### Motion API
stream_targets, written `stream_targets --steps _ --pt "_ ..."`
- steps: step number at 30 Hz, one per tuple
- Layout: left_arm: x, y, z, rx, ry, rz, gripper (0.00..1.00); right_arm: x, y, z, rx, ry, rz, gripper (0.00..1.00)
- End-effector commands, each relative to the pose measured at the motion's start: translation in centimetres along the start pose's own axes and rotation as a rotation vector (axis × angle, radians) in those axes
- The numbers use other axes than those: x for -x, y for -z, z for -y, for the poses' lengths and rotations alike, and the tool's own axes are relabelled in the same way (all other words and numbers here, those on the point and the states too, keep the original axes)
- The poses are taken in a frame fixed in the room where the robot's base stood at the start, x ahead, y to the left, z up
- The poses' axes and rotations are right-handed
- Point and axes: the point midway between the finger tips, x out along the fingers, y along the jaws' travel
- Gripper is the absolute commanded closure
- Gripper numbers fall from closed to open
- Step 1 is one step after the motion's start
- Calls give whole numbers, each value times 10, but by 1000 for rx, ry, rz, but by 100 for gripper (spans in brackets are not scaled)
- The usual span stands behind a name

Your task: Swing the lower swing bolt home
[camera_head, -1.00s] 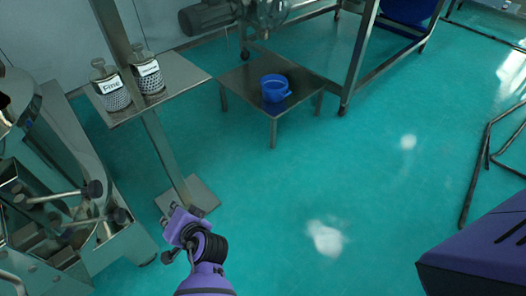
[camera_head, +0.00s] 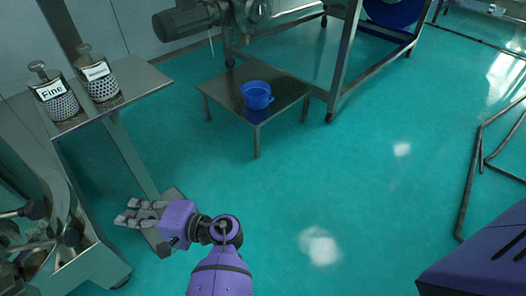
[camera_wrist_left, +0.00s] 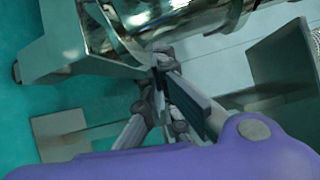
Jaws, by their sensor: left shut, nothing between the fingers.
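The steel sieve machine (camera_head: 75,262) stands at the left edge of the head view. Swing bolts with dark knobs show on it, one upper (camera_head: 38,208) and one lower (camera_head: 70,236); I cannot tell for sure which is the task's lower bolt. My left gripper (camera_head: 126,211) is shut and empty, to the right of these knobs and apart from them, pointing left. In the left wrist view the gripper (camera_wrist_left: 156,88) is in front of the machine's shiny steel body (camera_wrist_left: 100,35); no bolt is clearly seen there. My right gripper is out of view.
A steel shelf (camera_head: 135,88) on a post holds two perforated canisters, one labelled Fine (camera_head: 55,100), the other (camera_head: 100,80) hard to read. A low table (camera_head: 222,88) carries a blue cup (camera_head: 257,95). The green floor in the middle is clear.

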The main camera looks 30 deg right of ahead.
Motion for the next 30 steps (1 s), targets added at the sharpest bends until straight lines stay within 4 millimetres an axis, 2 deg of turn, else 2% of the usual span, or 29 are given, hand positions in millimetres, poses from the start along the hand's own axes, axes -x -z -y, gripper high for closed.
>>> stream_targets --steps 4,8,14,20,24,30 --pt "-4 0 0 0 0 0 100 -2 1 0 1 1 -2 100" --pt "-20 0 -1 0 1 2 100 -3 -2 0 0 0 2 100" --pt "-61 0 -1 2 1 1 100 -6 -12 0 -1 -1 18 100" --pt "-102 0 -1 0 1 0 100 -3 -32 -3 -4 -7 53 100" --pt "-92 -22 -1 1 -3 -1 100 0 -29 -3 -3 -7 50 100" --pt "-88 -36 0 1 -2 -1 100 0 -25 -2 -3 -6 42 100"
